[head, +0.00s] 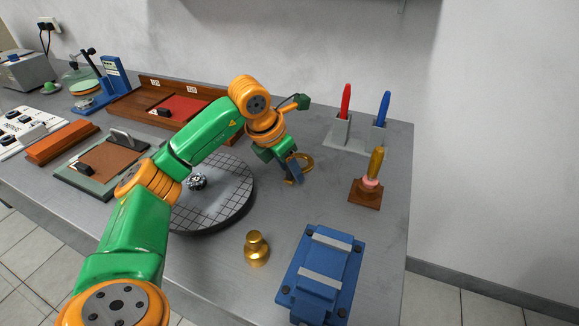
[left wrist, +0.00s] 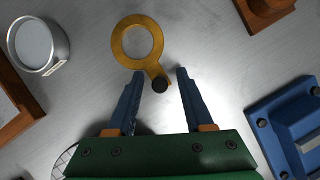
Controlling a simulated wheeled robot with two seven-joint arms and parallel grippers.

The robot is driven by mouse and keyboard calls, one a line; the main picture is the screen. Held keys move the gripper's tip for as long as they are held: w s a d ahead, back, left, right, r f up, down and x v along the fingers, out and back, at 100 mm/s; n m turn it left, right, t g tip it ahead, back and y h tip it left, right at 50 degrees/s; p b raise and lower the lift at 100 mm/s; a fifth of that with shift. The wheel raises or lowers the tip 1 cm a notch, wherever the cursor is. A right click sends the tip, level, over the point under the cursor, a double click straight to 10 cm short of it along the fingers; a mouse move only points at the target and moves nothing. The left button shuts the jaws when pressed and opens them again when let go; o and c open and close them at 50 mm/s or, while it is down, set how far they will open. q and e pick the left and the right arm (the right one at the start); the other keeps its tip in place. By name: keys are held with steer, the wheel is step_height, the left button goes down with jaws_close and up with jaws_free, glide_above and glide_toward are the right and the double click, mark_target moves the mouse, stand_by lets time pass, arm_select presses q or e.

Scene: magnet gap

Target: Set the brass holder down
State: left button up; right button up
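The brass holder is a flat brass ring with a short stem ending in a dark round knob. In the left wrist view the brass holder (left wrist: 122,43) appears to lie on the grey bench, ring pointing away from my gripper. My left gripper (left wrist: 160,74) is open, with its two blue fingers apart on either side of the dark knob and a visible gap to each. In the head view the left gripper (head: 293,176) is low over the bench, and the brass ring (head: 309,162) shows just beside its fingers. My right gripper is in neither view.
A round gridded plate (head: 235,204) is left of the gripper. A brass weight (head: 257,250) and a blue fixture (head: 322,275) stand in front. A wooden-based stamp (head: 366,192) and a grey rack (head: 350,132) are to the right. Bench around the holder is clear.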

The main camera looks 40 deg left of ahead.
arm_select(q)
steer(key=shift+r, duration=0.1)
steer(key=p+v, duration=0.2)
steer(key=v, duration=1)
steer(key=shift+r, duration=0.1)
